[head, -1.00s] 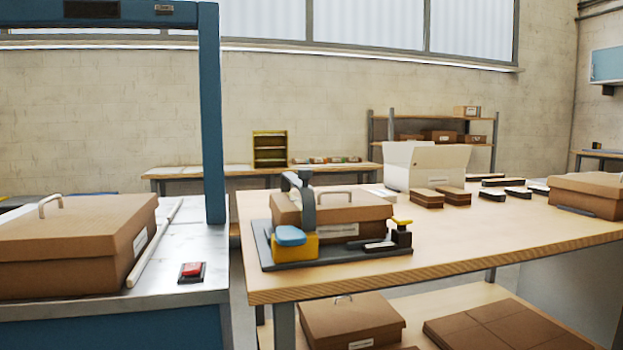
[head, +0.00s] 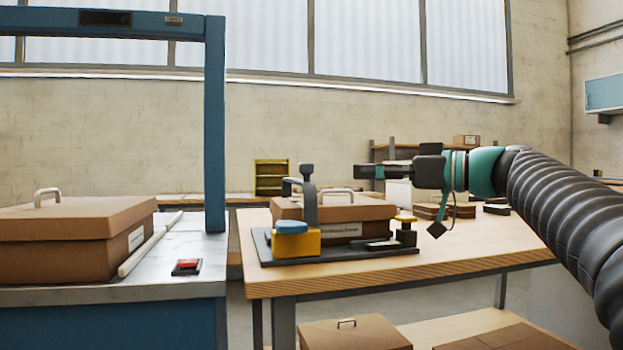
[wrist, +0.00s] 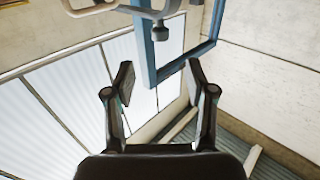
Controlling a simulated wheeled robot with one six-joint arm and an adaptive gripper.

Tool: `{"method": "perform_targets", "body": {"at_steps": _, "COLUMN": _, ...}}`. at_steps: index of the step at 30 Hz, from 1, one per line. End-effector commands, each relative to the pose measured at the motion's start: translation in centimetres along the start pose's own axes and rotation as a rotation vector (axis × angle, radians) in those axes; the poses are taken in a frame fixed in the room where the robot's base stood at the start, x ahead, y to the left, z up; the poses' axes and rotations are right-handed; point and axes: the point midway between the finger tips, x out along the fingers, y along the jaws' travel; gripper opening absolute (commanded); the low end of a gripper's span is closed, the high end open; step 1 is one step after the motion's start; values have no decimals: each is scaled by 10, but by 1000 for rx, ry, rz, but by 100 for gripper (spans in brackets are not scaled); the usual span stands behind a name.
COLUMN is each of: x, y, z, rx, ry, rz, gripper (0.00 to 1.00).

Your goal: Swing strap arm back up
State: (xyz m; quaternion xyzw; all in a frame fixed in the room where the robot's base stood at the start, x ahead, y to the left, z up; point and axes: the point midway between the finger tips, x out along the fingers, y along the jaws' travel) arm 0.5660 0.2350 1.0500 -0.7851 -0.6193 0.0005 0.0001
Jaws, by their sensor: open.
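The strap arm (head: 309,202) is a grey upright piece with a dark knob on top. It stands at the front of a cardboard box (head: 360,214), behind a yellow block with a blue pad (head: 292,227). In the wrist view a dark knob on a pale stem, which looks like the strap arm's top (wrist: 160,32), shows upside down beyond the fingertips. My gripper (head: 362,172) points left, to the right of the knob at about its height and apart from it. In the wrist view its fingers (wrist: 160,72) are spread with nothing between them.
A small post with a yellow top (head: 405,220) stands on the dark base plate (head: 340,258) to the right. A blue frame (head: 214,120) stands left. The table's front right (head: 480,245) is clear.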

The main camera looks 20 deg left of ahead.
Motion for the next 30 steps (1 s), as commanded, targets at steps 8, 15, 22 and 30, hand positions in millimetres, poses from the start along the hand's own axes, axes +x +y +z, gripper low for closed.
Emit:
{"method": "perform_targets", "body": {"at_steps": 8, "x": 38, "y": -1, "z": -2, "rx": -1, "ry": 1, "rz": -5, "gripper": 56}}
{"method": "perform_targets", "body": {"at_steps": 15, "x": 84, "y": -1, "z": -2, "rx": 0, "ry": 1, "rz": -4, "gripper": 56}}
{"method": "perform_targets", "body": {"at_steps": 22, "x": 118, "y": -1, "z": -2, "rx": 0, "ry": 1, "rz": -2, "gripper": 56}}
{"method": "perform_targets", "body": {"at_steps": 30, "x": 135, "y": 0, "z": -1, "rx": 0, "ry": 1, "rz": 0, "gripper": 56}}
